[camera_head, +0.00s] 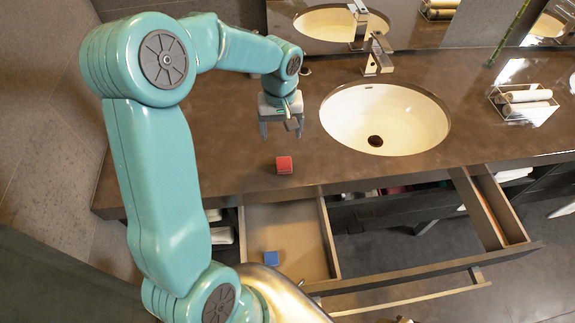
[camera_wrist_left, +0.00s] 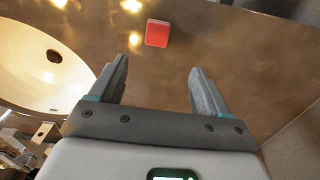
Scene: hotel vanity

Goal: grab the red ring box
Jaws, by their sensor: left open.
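The red ring box (camera_head: 284,165) is a small red cube on the brown vanity counter, near its front edge and left of the sink. My right gripper is not in view.
An oval sink (camera_head: 385,119) with a chrome faucet (camera_head: 377,55) lies right of the gripper. A wire rack of rolled towels (camera_head: 527,101) stands farther right. Below the counter, an open drawer (camera_head: 290,240) holds a blue box (camera_head: 271,258). The counter around the red box is clear.

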